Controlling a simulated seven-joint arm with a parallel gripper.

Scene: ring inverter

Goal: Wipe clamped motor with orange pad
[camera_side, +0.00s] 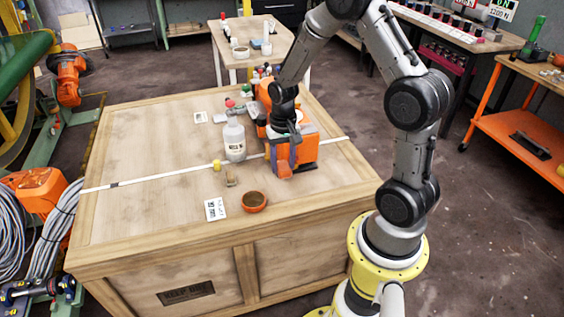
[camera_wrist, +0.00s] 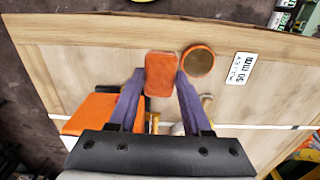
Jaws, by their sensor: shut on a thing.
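My gripper (camera_side: 282,161) is shut on the orange pad (camera_wrist: 160,73), which sits between its two purple fingers in the wrist view. In the side view the pad (camera_side: 285,172) shows at the fingertips, low and near the front of the orange motor (camera_side: 305,147). The motor stands on the wooden crate top, and my wrist hides part of it. In the wrist view the motor (camera_wrist: 85,112) shows to the left of my fingers, partly covered. The clamp is not clear, and I cannot tell whether the pad touches the motor.
A white bottle (camera_side: 234,140) stands left of the motor. The crate's left side is mostly clear.

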